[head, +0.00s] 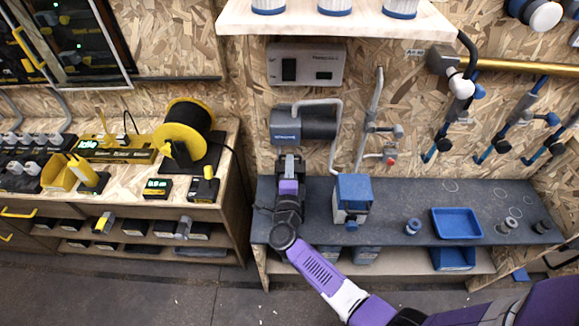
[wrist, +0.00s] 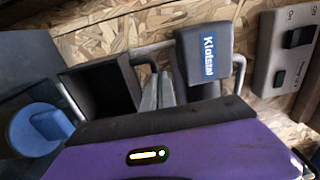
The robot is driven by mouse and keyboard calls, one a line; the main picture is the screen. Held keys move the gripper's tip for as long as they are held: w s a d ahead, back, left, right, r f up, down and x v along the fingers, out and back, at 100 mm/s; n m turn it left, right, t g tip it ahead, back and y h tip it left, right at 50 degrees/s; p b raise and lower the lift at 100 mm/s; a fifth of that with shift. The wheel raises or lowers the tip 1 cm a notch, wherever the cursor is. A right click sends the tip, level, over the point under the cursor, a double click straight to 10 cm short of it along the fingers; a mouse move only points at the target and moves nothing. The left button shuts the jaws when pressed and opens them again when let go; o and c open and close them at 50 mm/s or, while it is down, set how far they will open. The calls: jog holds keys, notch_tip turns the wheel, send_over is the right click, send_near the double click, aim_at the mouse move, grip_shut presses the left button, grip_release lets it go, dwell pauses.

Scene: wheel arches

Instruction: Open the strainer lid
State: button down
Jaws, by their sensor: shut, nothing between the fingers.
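The strainer (head: 352,208) is a small pale box on the grey bench in the head view. Its blue lid (head: 352,187) looks down on the box, and a blue knob shows low on its front. My gripper (head: 289,163) is left of the strainer, just below the pump, apart from the lid. In the wrist view my gripper (wrist: 159,90) shows two pale fingers close together, shut and empty. That view also shows a dark box-shaped part and a round blue part at left; I cannot tell which belongs to the strainer.
The pump (head: 303,123) hangs on the wall above my gripper; a grey pipe runs from it toward the strainer. A switch panel (head: 306,68) is above. A blue tray (head: 457,223) stands farther right on the bench (head: 400,195). A cable spool (head: 185,130) stands left.

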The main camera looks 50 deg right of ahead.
jog(key=shift+b+x, duration=0.65)
jog(key=shift+x, duration=1.35)
jog(key=shift+f, duration=0.2)
